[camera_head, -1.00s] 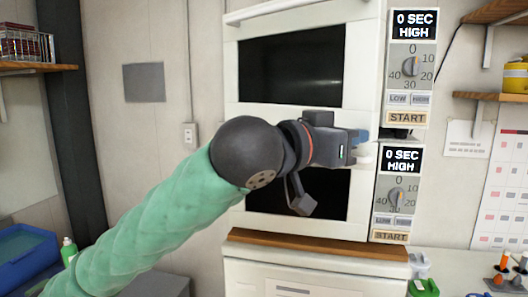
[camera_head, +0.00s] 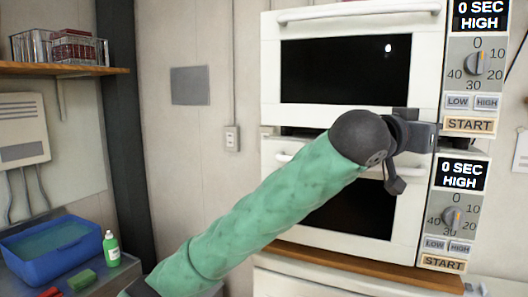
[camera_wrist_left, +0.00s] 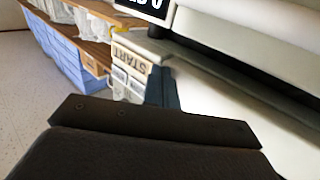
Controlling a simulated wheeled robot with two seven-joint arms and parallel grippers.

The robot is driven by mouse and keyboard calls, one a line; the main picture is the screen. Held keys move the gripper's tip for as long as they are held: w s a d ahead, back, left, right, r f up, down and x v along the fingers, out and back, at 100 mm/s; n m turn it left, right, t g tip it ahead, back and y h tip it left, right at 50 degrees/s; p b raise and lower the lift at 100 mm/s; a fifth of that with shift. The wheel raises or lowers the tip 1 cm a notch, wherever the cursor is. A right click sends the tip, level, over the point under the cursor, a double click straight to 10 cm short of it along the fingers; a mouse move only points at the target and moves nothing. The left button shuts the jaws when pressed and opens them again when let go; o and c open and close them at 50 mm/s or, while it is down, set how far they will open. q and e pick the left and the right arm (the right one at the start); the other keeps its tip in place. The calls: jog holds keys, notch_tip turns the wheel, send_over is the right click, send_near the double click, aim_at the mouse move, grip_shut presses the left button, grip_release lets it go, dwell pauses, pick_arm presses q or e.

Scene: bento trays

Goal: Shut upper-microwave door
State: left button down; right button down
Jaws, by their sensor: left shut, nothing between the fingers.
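The upper microwave (camera_head: 270,60) is white. Its door has a dark window (camera_head: 345,68) and a long white handle (camera_head: 358,13) along the top. The door looks upright and close to the body; I cannot tell if it is fully shut. My left gripper (camera_head: 432,136) is shut and empty, at the right side just below the upper door, in front of the strip between the two microwaves. In the left wrist view it shows as a dark shape (camera_wrist_left: 165,88) beside a START button (camera_wrist_left: 131,60). I cannot tell if it touches the microwave. My right gripper is not in view.
The lower microwave (camera_head: 405,225) is partly hidden by my green left arm. Control panels (camera_head: 477,100) stand at the right. A blue basin (camera_head: 55,250) and a green bottle (camera_head: 111,248) are at the lower left. A wooden shelf (camera_head: 65,69) juts out at the upper left.

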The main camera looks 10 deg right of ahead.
pick_arm(q)
jog(key=shift+w+r, duration=0.15)
jog(key=shift+w, duration=0.05)
jog(key=shift+r, duration=0.1)
